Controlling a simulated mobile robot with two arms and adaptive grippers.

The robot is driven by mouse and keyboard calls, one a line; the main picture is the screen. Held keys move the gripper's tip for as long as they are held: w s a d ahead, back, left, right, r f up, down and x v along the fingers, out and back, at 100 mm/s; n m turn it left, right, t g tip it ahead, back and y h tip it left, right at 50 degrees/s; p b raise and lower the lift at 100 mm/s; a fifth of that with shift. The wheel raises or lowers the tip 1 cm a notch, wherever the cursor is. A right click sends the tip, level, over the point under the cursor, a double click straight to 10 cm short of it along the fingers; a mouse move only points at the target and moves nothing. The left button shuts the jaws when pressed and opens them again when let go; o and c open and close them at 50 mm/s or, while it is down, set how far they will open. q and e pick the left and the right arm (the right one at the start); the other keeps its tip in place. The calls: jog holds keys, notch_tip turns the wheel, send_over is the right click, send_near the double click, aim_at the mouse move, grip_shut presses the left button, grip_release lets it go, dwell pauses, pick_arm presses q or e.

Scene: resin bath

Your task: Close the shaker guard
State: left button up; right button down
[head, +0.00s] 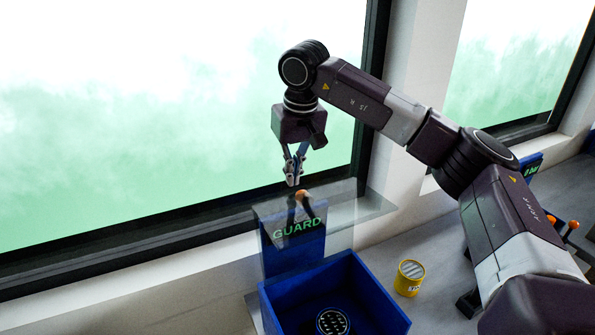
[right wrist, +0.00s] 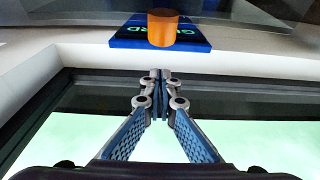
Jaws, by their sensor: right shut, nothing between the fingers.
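The shaker guard (head: 345,213) is a clear panel standing raised above the blue shaker box (head: 381,301). A blue plate (head: 293,250) lettered GUARD is behind it. An orange knob (head: 301,194) is at the guard's upper part; an orange knob also shows in the right wrist view (right wrist: 163,28), in front of the blue plate. My right gripper (head: 293,181) is shut and empty, just above the knob and slightly left of it. In the right wrist view its fingertips (right wrist: 160,75) meet below the knob in the picture, with a gap between. My left gripper is out of view.
A dark round item (head: 332,322) with holes sits inside the blue box. A yellow can (head: 409,278) stands on the grey bench to its right. Another blue device with orange-tipped parts (head: 573,225) is at the far right. The window and sill (head: 180,269) are close behind.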

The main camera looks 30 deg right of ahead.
jog(key=s+p, duration=0.1)
jog(key=s, duration=0.2)
jog(key=shift+a+r, duration=0.1)
jog(key=shift+r, duration=0.05)
dwell(0.4)
